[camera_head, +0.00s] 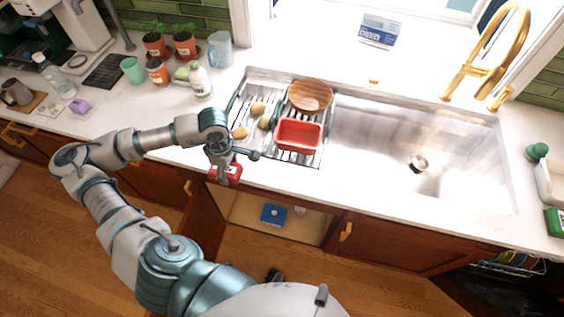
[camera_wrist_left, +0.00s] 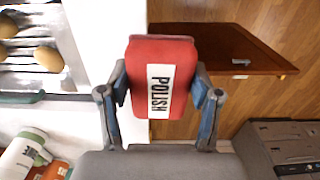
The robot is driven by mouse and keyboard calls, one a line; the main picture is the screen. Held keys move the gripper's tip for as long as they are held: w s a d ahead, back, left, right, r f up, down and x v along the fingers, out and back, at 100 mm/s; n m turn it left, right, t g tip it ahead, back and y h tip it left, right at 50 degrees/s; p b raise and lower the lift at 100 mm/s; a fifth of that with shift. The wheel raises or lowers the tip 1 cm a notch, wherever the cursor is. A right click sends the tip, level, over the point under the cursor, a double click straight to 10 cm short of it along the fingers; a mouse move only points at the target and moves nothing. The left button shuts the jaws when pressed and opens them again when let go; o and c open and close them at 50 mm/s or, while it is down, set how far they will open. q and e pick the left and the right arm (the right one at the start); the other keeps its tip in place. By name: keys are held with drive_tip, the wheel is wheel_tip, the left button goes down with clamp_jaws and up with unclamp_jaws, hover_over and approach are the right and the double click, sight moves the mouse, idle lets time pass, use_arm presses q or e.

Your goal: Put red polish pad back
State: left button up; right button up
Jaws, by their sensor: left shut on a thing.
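The red polish pad (camera_wrist_left: 179,60), with a white label reading POLISH, is held between the two fingers of my left gripper (camera_wrist_left: 160,95) in the left wrist view. In the head view the pad (camera_head: 229,174) hangs below my left gripper (camera_head: 222,164), just in front of the counter's front edge and above the open cabinet (camera_head: 240,209) under the sink. A blue box (camera_head: 273,215) sits inside that cabinet, with a small white thing beside it. My right gripper is not in view.
An open cabinet door (camera_head: 203,221) stands out to the left of the cabinet opening. On the counter, a drying rack (camera_head: 240,107) holds a red tub (camera_head: 298,135), a wooden bowl (camera_head: 310,95) and several potatoes. The steel sink (camera_head: 380,130) is empty.

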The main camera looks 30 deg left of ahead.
use_arm(q)
drive_tip(key=p, duration=0.3)
hover_over(279, 174)
drive_tip(key=shift+d+f, duration=0.1)
drive_tip(key=shift+f, duration=0.45)
wheel_tip(279, 174, down, 4)
drive_tip(key=shift+r, duration=0.2)
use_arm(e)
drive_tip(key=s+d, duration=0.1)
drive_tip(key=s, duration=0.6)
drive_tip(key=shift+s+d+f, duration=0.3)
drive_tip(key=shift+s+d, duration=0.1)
use_arm(q)
drive_tip(key=o, duration=1.1)
